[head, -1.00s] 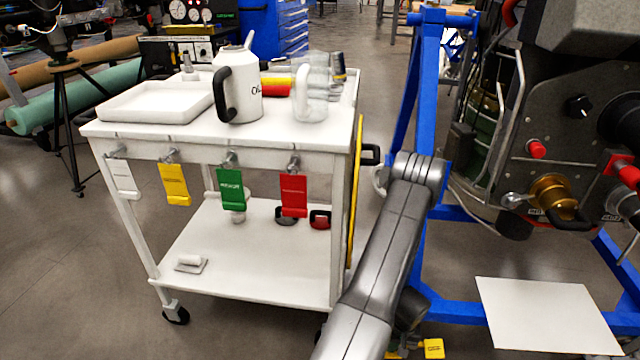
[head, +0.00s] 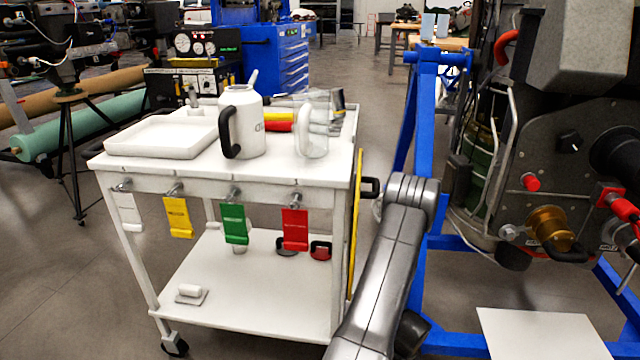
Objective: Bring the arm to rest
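My arm (head: 385,270) rises from the bottom edge in the head view, its grey links bent at a joint near the right side of the white cart (head: 255,312). My gripper is not in view; the arm's far end is hidden behind or below its own links. The arm stands between the cart and the blue turbine stand (head: 424,140). I cannot tell whether it touches either.
The cart carries a white tray (head: 160,152), a white oil can (head: 246,112) and a clear jug (head: 312,130). Coloured tags hang on its front, including a red tag (head: 295,230). The turbine engine (head: 560,180) stands at right.

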